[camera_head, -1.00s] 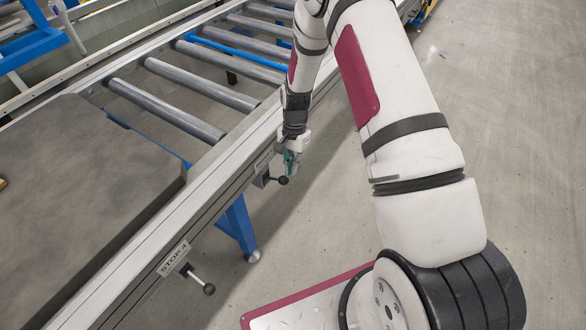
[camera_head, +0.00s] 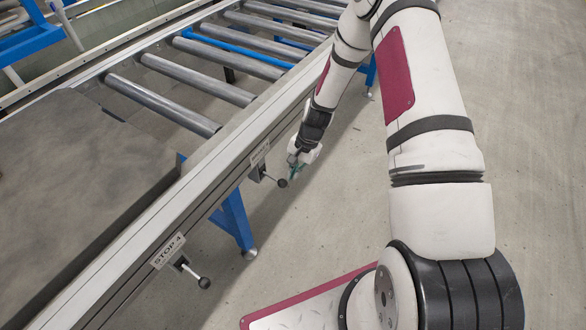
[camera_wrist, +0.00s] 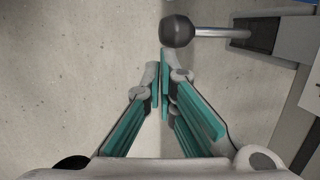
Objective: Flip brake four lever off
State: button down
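A small lever with a dark ball knob (camera_head: 282,183) sticks out from the side of the conveyor rail, under a label (camera_head: 260,154) too small to read. In the wrist view its knob (camera_wrist: 177,31) and metal rod lie just beyond my fingertips, with the rod running right to a dark mount (camera_wrist: 256,36). My gripper (camera_head: 295,170) is beside the knob, slightly above and right of it in the head view. In the wrist view my gripper (camera_wrist: 159,72) has its teal-padded fingertips together with nothing between them. I cannot tell whether a fingertip touches the knob.
A second lever (camera_head: 204,282) with a dark knob sits nearer on the same rail, by a label reading STOP 4 (camera_head: 168,250). The roller conveyor (camera_head: 200,76) and a grey slab (camera_head: 80,190) lie left. A blue leg (camera_head: 233,220) stands below. Open floor is right.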

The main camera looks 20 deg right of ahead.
dwell(0.3)
jog(key=shift+r+p, duration=0.55)
jog(key=shift+r, duration=0.2)
jog(key=shift+d, duration=0.1)
jog(key=s+d+r+p, duration=0.3)
jog(key=s+d+r, duration=0.1)
jog(key=d+r, duration=0.4)
jog(key=shift+d+r, duration=0.3)
jog(key=shift+d, duration=0.2)
jog(key=shift+r, duration=0.1)
